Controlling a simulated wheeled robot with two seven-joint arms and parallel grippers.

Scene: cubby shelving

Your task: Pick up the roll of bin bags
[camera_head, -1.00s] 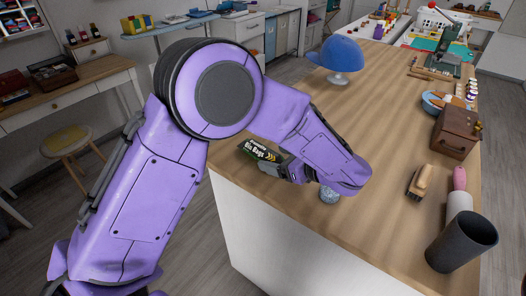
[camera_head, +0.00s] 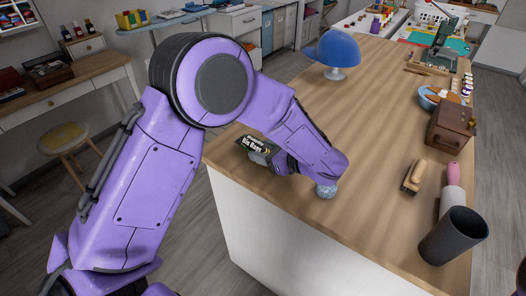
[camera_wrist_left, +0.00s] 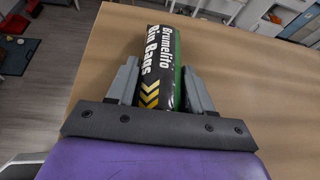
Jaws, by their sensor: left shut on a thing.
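The roll of bin bags (camera_head: 268,147) is black with white lettering and lies at the left edge of the wooden table. In the left wrist view the roll (camera_wrist_left: 158,65) lies lengthwise between the two grey fingers, with yellow chevrons on its near end. My left gripper (camera_head: 254,153) reaches it from the right in the head view and is shut on the roll. The fingers (camera_wrist_left: 157,88) stand on both sides of it. I cannot tell whether the roll is clear of the tabletop. My right gripper is not in view.
A glittery blue-white object (camera_head: 326,190) stands close by my left wrist. A brush (camera_head: 414,176), a dark cup (camera_head: 453,236), a pink-handled roller (camera_head: 453,178) and a brown box (camera_head: 451,127) line the right side. A blue cap (camera_head: 332,48) sits on a stand. The table's middle is clear.

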